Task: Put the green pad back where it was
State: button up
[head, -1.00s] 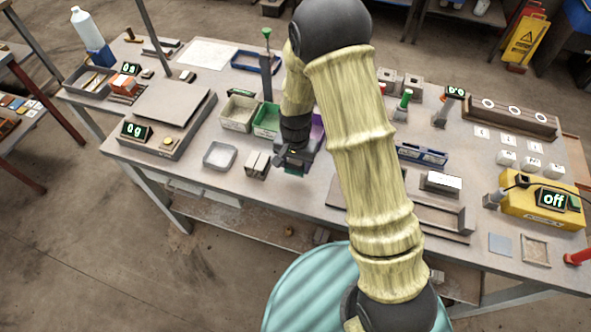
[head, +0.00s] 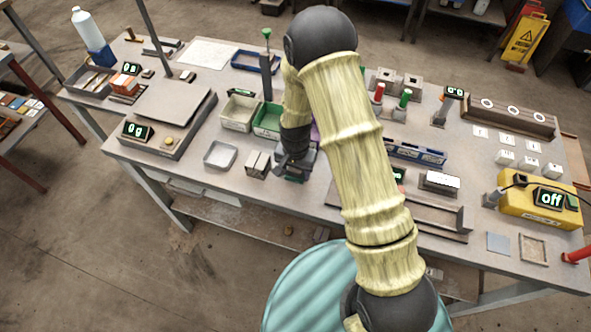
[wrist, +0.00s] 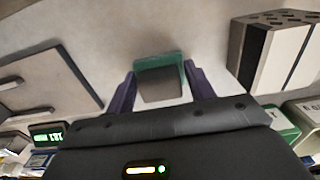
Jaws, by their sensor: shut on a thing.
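My gripper (head: 294,172) is low over the front middle of the bench, just right of a pair of pale blocks (head: 257,163). In the wrist view, its two purple fingers (wrist: 160,76) stand on either side of the green pad (wrist: 157,59) and are shut on it. The pad has a dark grey block-like part on its near side. In the head view only a thin green edge of the pad (head: 293,180) shows under the gripper. I cannot tell whether the pad touches the bench.
Green (head: 268,120) and beige (head: 239,113) bins stand behind the gripper. In the wrist view, a large pale block (wrist: 278,55) stands close on the right and a dark-edged plate (wrist: 45,85) lies on the left. Bare bench lies beyond the pad.

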aim_at(296, 170)
jog(key=shift+f, duration=0.2)
jog(key=o, duration=1)
jog(key=shift+r, duration=0.15)
notch_tip(296, 170, up, 12)
jog(key=b, duration=0.2)
jog(key=shift+w, duration=0.1)
jog(key=shift+s, duration=0.2)
